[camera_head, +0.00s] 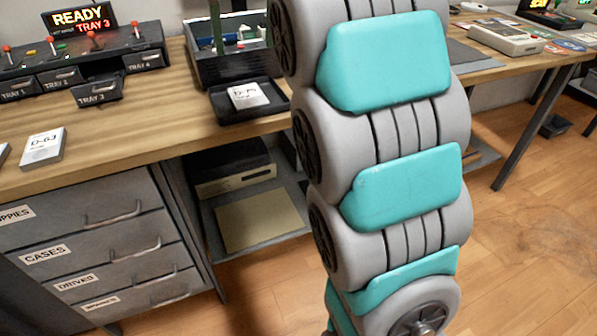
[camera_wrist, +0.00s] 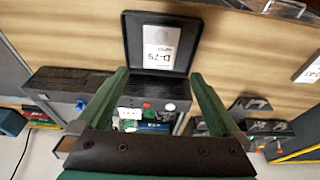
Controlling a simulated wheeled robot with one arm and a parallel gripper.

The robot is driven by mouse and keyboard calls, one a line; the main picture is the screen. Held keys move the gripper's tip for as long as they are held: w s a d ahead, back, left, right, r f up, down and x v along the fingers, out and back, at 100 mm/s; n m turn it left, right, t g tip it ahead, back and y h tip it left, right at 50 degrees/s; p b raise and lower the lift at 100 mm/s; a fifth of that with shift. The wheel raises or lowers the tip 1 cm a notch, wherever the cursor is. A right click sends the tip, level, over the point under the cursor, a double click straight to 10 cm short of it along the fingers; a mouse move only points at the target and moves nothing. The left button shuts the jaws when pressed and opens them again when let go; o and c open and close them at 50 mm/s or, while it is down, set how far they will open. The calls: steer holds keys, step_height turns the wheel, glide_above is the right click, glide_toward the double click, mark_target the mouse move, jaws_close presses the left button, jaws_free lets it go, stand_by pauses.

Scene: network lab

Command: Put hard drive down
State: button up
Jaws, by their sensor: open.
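A white hard drive (camera_head: 248,95) with a label starting "D-7" lies flat in a shallow black tray (camera_head: 271,112) on the wooden bench. In the wrist view the same drive (camera_wrist: 162,46) lies inside the black tray (camera_wrist: 134,26), label facing up. My gripper (camera_wrist: 160,73) is open and empty, its two green fingers spread wide. In the head view my arm hides most of the gripper; a green finger-like strip shows above the black box.
A black box (camera_head: 203,72) with small parts stands behind the tray. Another drive (camera_head: 43,148), labelled "D-63", lies left on the bench. A console reading "READY TRAY 3" (camera_head: 82,18) has several small trays; the TRAY 3 drawer (camera_head: 97,92) sticks out. Labelled drawers (camera_head: 85,240) are below.

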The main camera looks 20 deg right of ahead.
steer(key=s+f+g, duration=0.2)
steer(key=s+f, duration=1.2)
steer(key=s, duration=0.3)
steer(key=s+f+g, duration=0.3)
steer(key=s+f, duration=1.1)
steer(key=s, duration=0.4)
steer(key=shift+f, duration=0.35)
